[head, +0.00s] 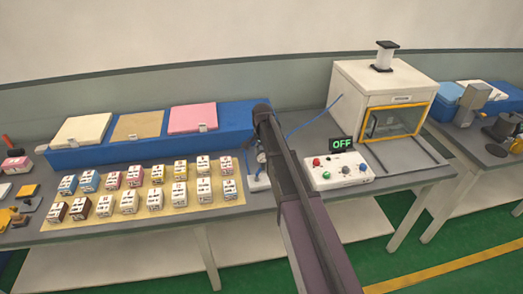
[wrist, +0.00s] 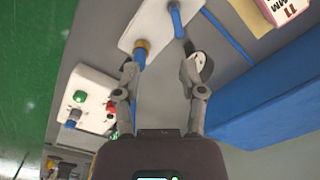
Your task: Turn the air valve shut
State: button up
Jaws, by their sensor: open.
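The air valve unit shows in the wrist view as a white base plate (wrist: 150,22) with a blue pipe stub and a brass-coloured fitting (wrist: 141,48). A round white-faced gauge (wrist: 206,64) and a dark part show beside my right finger. In the head view the white base (head: 259,184) sits on the bench, partly hidden by my arm. My gripper (wrist: 160,72) is open, with its fingers spread towards the unit and the brass fitting near the left fingertip. Nothing is clearly held between the fingers. I cannot tell whether either finger touches the unit, or which part turns.
A control box (head: 338,172) with knobs stands right of the valve, with an OFF display (head: 341,143). A white chamber (head: 385,85) is behind it. Several small boxes on a yellow mat (head: 150,217) lie to the left. A blue block (head: 235,120) with lidded bins runs behind.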

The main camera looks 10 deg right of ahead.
jog(key=s+f+n+b, duration=0.9)
jog(key=s+f+b, duration=1.1)
jog(key=s, duration=0.5)
jog(key=shift+f, duration=0.25)
jog(key=shift+s+a, duration=0.1)
jog(key=shift+s+n, duration=0.4)
jog(key=shift+s, duration=0.5)
